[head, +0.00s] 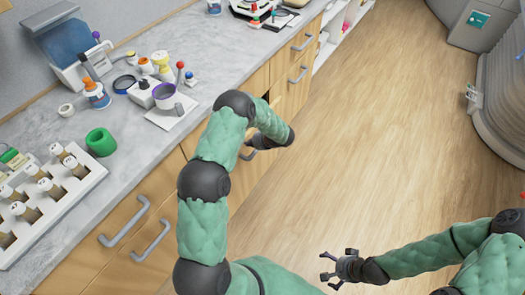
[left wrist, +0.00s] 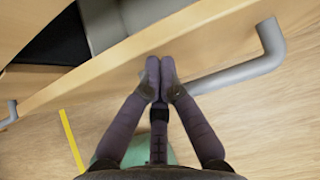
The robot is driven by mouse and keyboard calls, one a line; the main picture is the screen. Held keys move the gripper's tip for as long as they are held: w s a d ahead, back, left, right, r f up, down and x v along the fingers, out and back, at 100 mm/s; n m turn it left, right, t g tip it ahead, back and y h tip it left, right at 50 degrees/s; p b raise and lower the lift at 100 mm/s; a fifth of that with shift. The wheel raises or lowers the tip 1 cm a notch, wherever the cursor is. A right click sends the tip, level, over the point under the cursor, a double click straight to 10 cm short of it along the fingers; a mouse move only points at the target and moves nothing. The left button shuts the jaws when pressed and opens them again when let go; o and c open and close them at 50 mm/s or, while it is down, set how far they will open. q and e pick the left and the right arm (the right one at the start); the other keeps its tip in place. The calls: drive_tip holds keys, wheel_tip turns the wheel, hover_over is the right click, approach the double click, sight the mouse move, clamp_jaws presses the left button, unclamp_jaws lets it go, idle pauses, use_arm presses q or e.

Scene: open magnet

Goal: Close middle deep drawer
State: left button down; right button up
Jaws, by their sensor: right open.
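The wooden drawer (left wrist: 125,62) stands open in the left wrist view, with its dark interior showing behind the front panel. Its grey bar handle (left wrist: 245,72) is on the right of the fingertips. My left gripper (left wrist: 160,75) is shut and empty, its fingertips together at the drawer front beside the handle; I cannot tell if they touch. In the head view my left gripper (head: 255,143) is partly hidden by my forearm, beside the cabinet fronts, and the drawer is mostly hidden. My right gripper (head: 338,268) is open and empty over the floor.
The grey countertop (head: 135,185) holds a white vial rack (head: 50,208), a green ring (head: 101,142) and several small lab items. Other drawers with grey handles (head: 150,240) line the cabinet front. The wooden floor (head: 370,130) is clear. A grey machine (head: 500,90) stands at the right.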

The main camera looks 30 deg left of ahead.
use_arm(q)
drive_tip(key=shift+a, duration=1.75)
drive_tip(key=shift+w, duration=0.1)
